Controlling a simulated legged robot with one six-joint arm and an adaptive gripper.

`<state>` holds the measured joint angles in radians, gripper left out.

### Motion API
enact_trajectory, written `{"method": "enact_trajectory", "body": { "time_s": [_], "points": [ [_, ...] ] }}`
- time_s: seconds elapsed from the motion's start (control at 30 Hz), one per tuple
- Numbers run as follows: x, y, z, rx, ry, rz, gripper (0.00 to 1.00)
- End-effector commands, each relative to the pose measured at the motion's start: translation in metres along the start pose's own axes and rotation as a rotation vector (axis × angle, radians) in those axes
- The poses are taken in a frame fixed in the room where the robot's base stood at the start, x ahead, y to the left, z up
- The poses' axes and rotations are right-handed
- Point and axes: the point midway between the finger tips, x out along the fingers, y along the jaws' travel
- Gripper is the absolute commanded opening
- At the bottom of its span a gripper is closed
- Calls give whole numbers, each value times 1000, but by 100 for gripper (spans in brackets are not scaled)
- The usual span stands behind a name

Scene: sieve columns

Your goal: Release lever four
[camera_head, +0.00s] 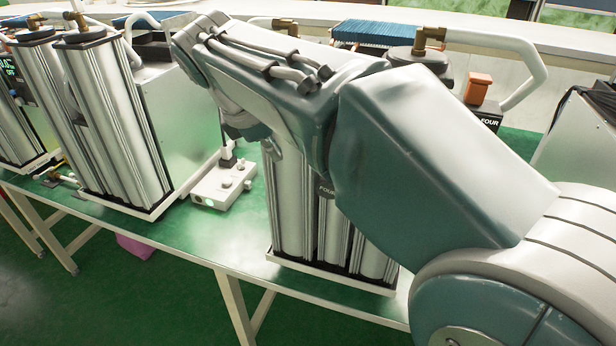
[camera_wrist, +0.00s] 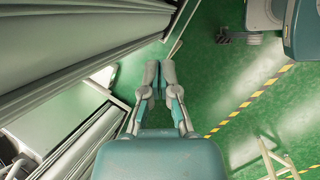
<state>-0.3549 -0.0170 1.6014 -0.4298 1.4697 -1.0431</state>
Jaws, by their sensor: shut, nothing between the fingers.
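The sieve column marked FOUR (camera_head: 291,215) is a silver ribbed unit on the green bench, partly behind my arm in the head view. A second FOUR label (camera_head: 490,123) shows on a dark block to its right. I cannot make out lever four in either view; my arm covers much of this column. My gripper (camera_wrist: 159,68) is shut and empty in the wrist view, its slim fingers side by side. Ribbed silver column sides (camera_wrist: 70,50) lie left of the fingers, and the green floor shows beyond them. In the head view the fingers are not clearly visible.
More silver columns (camera_head: 110,125) stand at the left on the green bench (camera_head: 190,235). A small white control box (camera_head: 222,185) sits between the columns. A brass-fitted white pipe (camera_head: 500,42) rises at the right. Open green floor with a yellow-black line (camera_wrist: 245,105) lies beside the bench.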

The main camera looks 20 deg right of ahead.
Motion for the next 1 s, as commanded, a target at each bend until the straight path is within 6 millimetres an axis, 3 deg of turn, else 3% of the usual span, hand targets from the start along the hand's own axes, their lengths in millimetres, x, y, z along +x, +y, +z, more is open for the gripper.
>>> {"method": "enact_trajectory", "body": {
  "time_s": [0.37, 0.87, 1.0],
  "points": [
    [10, 0, 0, 3, -1, -4, 0],
    [101, -1, 1, 5, -1, -5, 0],
    [117, -1, 16, 8, 0, -3, 0]
  ]
}}
